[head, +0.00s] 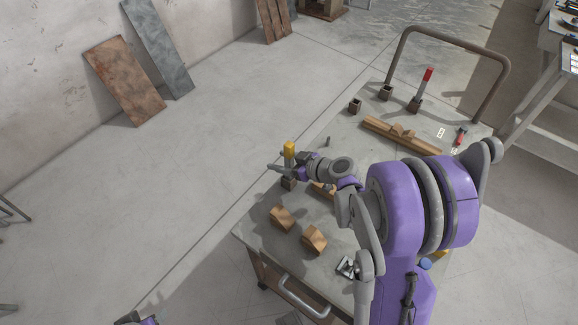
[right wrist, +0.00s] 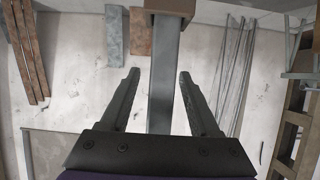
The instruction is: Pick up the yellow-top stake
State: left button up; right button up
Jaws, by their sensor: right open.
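The yellow-top stake (head: 289,148) stands upright near the left edge of the cart top, its lower end at a small dark socket (head: 288,184). My right gripper (head: 275,168) is level with the stake, just below the yellow top. In the right wrist view, the stake's grey shaft (right wrist: 165,75) runs between the two open fingers (right wrist: 158,78), with gaps on both sides. A brown block, apparently the socket (right wrist: 170,6), is at the top edge; the yellow top is hidden there. A small part of my left gripper (head: 130,318) shows at the bottom edge.
The cart (head: 262,232) also carries a red-top stake (head: 428,75) in a socket, empty sockets (head: 355,105), wooden blocks (head: 282,217), a long wooden piece (head: 400,135) and a small peg (head: 327,141). A tube handle (head: 450,42) rises at the far end.

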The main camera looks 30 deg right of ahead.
grip_shut()
jog(key=shift+r, duration=0.15)
dwell(0.4)
notch_tip(320, 180, up, 7)
jog(key=p, duration=0.2)
jog(key=s+d, duration=0.3)
jog(key=s, duration=0.5)
jog(key=s+d+b, duration=0.1)
jog(key=s+d, duration=0.2)
jog(key=s, duration=0.5)
jog(key=shift+s+d, duration=0.2)
jog(key=shift+d, duration=0.2)
